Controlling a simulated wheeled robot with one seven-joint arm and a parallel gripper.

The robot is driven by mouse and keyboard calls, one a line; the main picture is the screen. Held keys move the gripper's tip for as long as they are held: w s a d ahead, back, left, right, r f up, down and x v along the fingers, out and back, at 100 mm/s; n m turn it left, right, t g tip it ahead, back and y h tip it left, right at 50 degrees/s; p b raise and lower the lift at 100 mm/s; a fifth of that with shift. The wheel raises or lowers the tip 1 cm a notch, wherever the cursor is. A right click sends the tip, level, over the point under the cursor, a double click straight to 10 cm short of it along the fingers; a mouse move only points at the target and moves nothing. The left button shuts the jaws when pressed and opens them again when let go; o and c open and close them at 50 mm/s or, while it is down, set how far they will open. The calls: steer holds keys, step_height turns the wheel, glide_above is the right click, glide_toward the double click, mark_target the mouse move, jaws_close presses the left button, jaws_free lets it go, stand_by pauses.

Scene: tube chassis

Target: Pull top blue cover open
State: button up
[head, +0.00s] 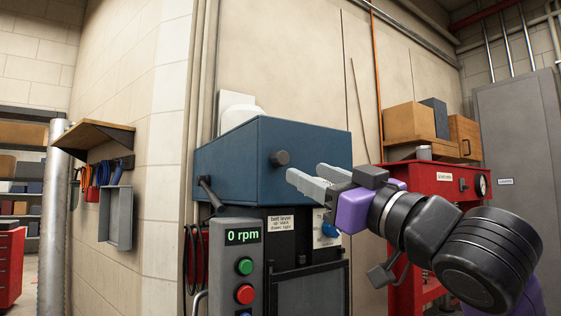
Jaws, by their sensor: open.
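The blue cover (230,160) is a box-shaped hood on top of the machine in the middle of the head view. It looks shut. A round black knob (280,158) sticks out of its front face. My gripper (303,178) is open and empty, with its grey fingers pointing left. The fingertips are just right of the knob and slightly below it in the picture. I cannot tell how far apart they are in depth. My purple wrist and black arm come in from the right.
A control box (236,270) reading "0 rpm" with green and red buttons stands below the cover. A black lever (210,193) is at its left. A wall shelf (97,134) is at the left.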

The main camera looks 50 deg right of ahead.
mark_target(284, 161)
steer(key=p+x, duration=0.3)
steer(key=x, duration=0.4)
steer(key=shift+w+r, duration=0.15)
steer(key=shift+w, duration=0.1)
jaws_close()
stand_by(1.2)
